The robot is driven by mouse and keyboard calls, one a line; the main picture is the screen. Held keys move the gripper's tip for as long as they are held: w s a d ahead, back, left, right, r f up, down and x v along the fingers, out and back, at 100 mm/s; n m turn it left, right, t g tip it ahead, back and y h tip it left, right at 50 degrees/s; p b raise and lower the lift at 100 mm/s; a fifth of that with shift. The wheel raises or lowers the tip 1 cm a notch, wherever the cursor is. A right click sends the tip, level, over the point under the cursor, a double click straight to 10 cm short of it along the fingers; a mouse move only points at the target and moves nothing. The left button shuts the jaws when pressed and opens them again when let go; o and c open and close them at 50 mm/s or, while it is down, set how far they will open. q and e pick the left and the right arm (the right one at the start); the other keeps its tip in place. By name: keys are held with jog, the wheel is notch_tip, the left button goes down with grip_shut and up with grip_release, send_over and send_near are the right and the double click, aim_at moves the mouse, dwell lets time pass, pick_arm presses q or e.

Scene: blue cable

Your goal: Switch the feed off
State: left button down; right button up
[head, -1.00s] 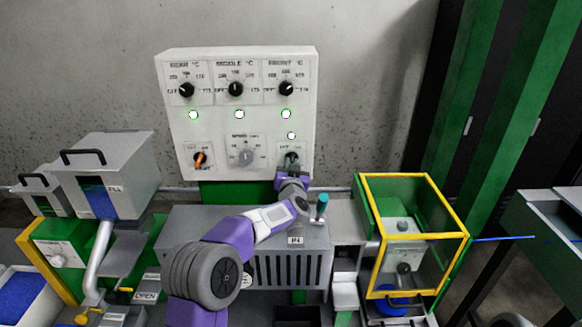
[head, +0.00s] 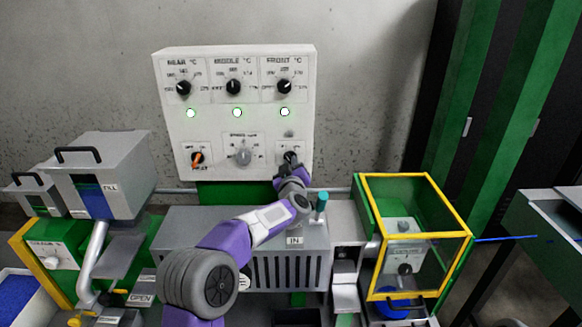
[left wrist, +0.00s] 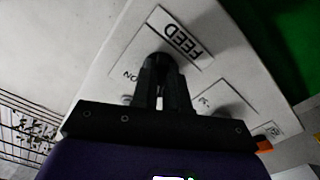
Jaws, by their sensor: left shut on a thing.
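The white control panel (head: 215,130) stands against the wall. The feed switch (head: 291,157) is a dark knob at its lower right. In the left wrist view the FEED label (left wrist: 182,38) shows beside the knob (left wrist: 158,64). My left gripper (head: 290,163) is at this knob. Its fingers (left wrist: 162,80) are shut on the knob in the left wrist view. The fingers hide most of the knob, so its exact angle is hard to tell. The small lamp (head: 288,134) above the switch is dark. My right gripper is not in view.
Three temperature knobs, with lit green lamps (head: 237,112) below them, sit higher on the panel. A speed dial (head: 242,157) and an orange switch (head: 197,159) sit left of the feed switch. The grey machine (head: 290,255) stands below; a yellow-framed guard (head: 414,233) is to its right.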

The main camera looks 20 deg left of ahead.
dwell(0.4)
pick_arm(q)
jog(key=c, duration=1.1)
grip_release()
jog(key=shift+c, duration=0.2)
jog(key=shift+r, duration=0.1)
notch_tip(320, 180, up, 10)
jog(key=p, duration=0.4)
jog(key=shift+p, duration=0.4)
